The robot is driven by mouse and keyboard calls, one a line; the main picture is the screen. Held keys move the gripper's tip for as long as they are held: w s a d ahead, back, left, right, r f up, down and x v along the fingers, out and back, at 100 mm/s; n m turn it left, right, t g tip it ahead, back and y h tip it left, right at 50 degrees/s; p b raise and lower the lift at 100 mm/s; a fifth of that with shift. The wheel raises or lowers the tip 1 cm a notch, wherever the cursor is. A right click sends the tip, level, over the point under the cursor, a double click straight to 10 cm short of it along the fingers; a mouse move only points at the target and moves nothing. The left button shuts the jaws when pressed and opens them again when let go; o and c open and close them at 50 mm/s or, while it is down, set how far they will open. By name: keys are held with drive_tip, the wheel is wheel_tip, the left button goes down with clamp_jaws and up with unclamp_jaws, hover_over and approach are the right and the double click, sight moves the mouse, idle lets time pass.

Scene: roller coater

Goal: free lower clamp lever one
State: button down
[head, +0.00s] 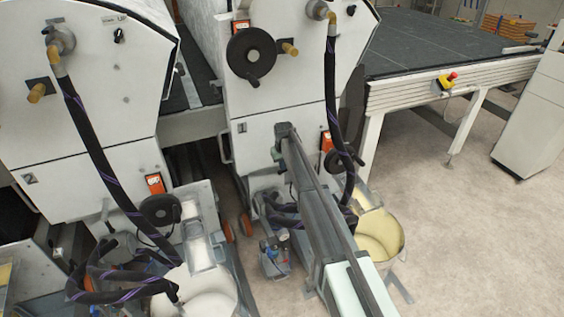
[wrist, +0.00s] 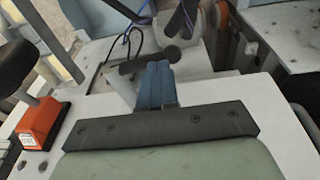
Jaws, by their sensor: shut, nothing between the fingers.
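In the wrist view a short dark lever (wrist: 136,66) lies across the picture just beyond the fingertips, on a pale stub. I take it for clamp lever one. It runs behind the fingertips, and I cannot tell whether they touch. My gripper (wrist: 158,72) has its blue fingers shut together, with nothing seen between them. In the head view my arm reaches in front of the machine unit marked 1 (head: 262,95). The arm hides the lever there, and I cannot make out the fingertips.
An orange box (wrist: 40,122) and a black handwheel (wrist: 15,68) are at the wrist view's left. Dark hoses (head: 331,95) hang beside unit 1, near a yellowish bucket (head: 395,237). The unit marked 2 (head: 95,95) stands left. Floor at right is clear.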

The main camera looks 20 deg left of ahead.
sight(279, 171)
drive_tip(key=shift+s+a+f+t+h, duration=0.15)
drive_tip(key=shift+f+t+h, duration=0.15)
drive_tip(key=shift+f+t, duration=0.1)
idle(0.4)
drive_tip(key=shift+s+a+f+t+h, duration=0.15)
drive_tip(key=shift+s+f+t+h, duration=0.05)
drive_tip(key=shift+f+t+h, duration=0.55)
wheel_tip(279, 171, down, 2)
drive_tip(key=t+h, duration=0.2)
drive_tip(key=t, duration=0.1)
drive_tip(key=shift+n+h, duration=0.35)
drive_tip(key=shift+n, duration=0.05)
drive_tip(key=f+t+h, duration=0.1)
drive_tip(key=t, duration=0.1)
drive_tip(key=w+d+f+t+h, duration=0.1)
drive_tip(key=f+t+h, duration=0.1)
drive_tip(key=w+d+f+n+t+h, duration=0.1)
drive_tip(key=t+h, duration=0.1)
drive_tip(key=shift+f, duration=0.15)
drive_tip(key=shift+w+d, duration=0.15)
drive_tip(key=shift+f, duration=0.1)
